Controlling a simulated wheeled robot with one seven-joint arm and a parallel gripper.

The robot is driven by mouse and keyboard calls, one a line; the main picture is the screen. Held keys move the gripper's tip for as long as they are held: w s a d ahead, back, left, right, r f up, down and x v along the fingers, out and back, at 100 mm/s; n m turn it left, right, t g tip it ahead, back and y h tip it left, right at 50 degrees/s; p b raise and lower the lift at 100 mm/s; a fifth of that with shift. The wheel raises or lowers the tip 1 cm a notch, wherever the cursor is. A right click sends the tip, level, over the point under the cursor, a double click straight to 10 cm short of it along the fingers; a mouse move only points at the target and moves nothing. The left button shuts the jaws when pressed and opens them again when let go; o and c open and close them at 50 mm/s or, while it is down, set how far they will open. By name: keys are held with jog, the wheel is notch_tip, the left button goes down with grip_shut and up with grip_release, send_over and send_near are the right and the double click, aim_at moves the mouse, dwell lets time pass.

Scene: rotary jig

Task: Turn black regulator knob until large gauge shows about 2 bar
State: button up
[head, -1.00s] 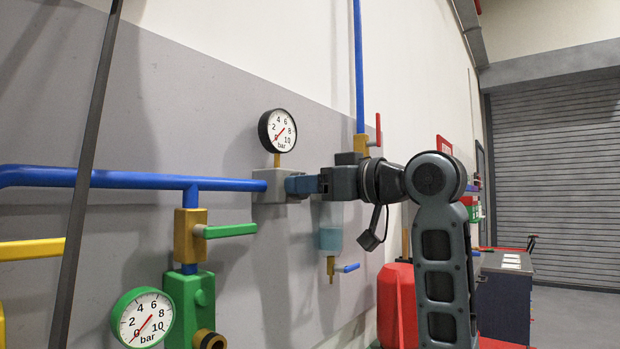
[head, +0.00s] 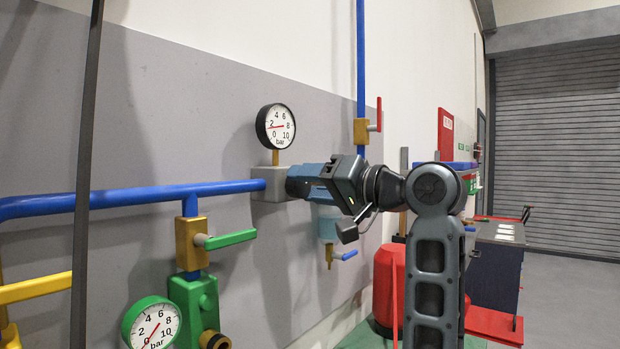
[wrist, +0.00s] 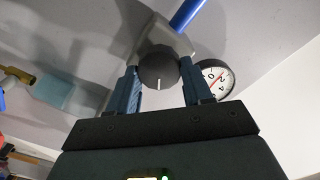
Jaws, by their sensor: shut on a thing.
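The black regulator knob (wrist: 158,66) with a white mark sits between the two blue fingers of my gripper (wrist: 160,78) in the wrist view. My gripper is shut on it. In the head view my gripper (head: 305,180) reaches the grey regulator body (head: 268,184) from the right, tilted, and its fingers hide the knob. The black-rimmed gauge (head: 276,127) stands on the regulator; its red needle lies nearly level, pointing left just about at 2 bar. It also shows in the wrist view (wrist: 214,80). A green-rimmed gauge (head: 152,324) at lower left reads near 0.
A blue pipe (head: 130,198) runs into the regulator from the left. A yellow valve with a green lever (head: 230,239) is below it. A clear bowl with a blue drain lever (head: 344,255) hangs below my gripper. A red tank (head: 388,285) stands behind my arm.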

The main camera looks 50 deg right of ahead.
jog(key=shift+m, duration=0.6)
jog(key=o, duration=1)
jog(key=shift+o, duration=0.2)
jog(key=s+b, duration=0.1)
jog(key=s, duration=0.6)
jog(key=shift+s+d, duration=0.15)
jog(key=shift+s, duration=0.25)
